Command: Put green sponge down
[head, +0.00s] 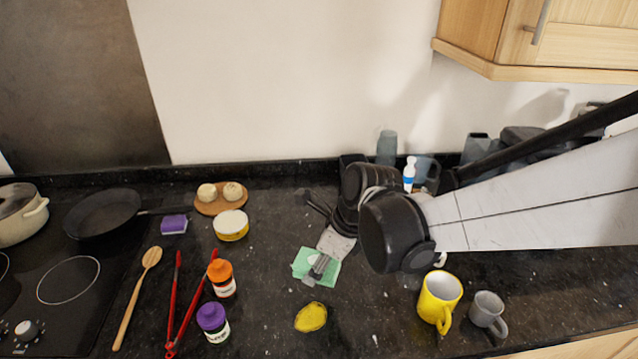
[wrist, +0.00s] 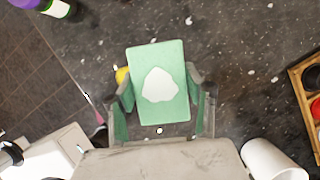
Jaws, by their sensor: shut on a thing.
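The green sponge (head: 301,263) is a flat light-green block between the fingers of my gripper (head: 319,269), low over the middle of the dark counter. In the wrist view the sponge (wrist: 158,58) carries a pale irregular patch on its face, and a finger presses on each long side. My gripper (wrist: 161,90) is shut on it. The sponge's underside is hidden, so I cannot tell whether it touches the counter.
A yellow lemon (head: 311,317) lies just in front of the sponge. An orange-capped bottle (head: 223,279), a purple-capped bottle (head: 213,323) and red tongs (head: 178,320) are to the left. A yellow mug (head: 438,297) and grey mug (head: 487,310) stand right. Bare counter lies between lemon and mugs.

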